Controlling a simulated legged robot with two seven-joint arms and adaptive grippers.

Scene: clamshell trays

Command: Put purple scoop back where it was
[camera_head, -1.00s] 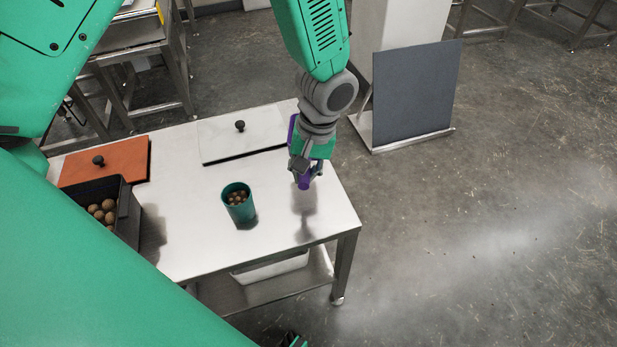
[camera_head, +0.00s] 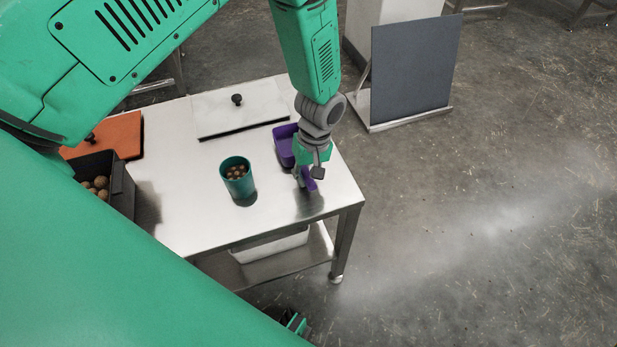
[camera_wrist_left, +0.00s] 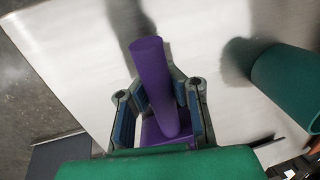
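The purple scoop (camera_head: 284,146) is at the right end of the metal table, its bowl behind my left wrist and its handle pointing toward the table's front edge. My left gripper (camera_head: 309,178) is shut around the handle from above. In the left wrist view, the handle (camera_wrist_left: 152,75) stands between the two fingers of the left gripper (camera_wrist_left: 160,92), and its shadow falls on the table. The scoop is low over the tabletop; I cannot tell whether it touches.
A teal cup (camera_head: 238,184) with brown balls stands left of the scoop. A dark bin (camera_head: 122,188) of brown balls, an orange lid (camera_head: 122,132) and a white lid (camera_head: 240,115) are farther left and back. The table's right edge is close.

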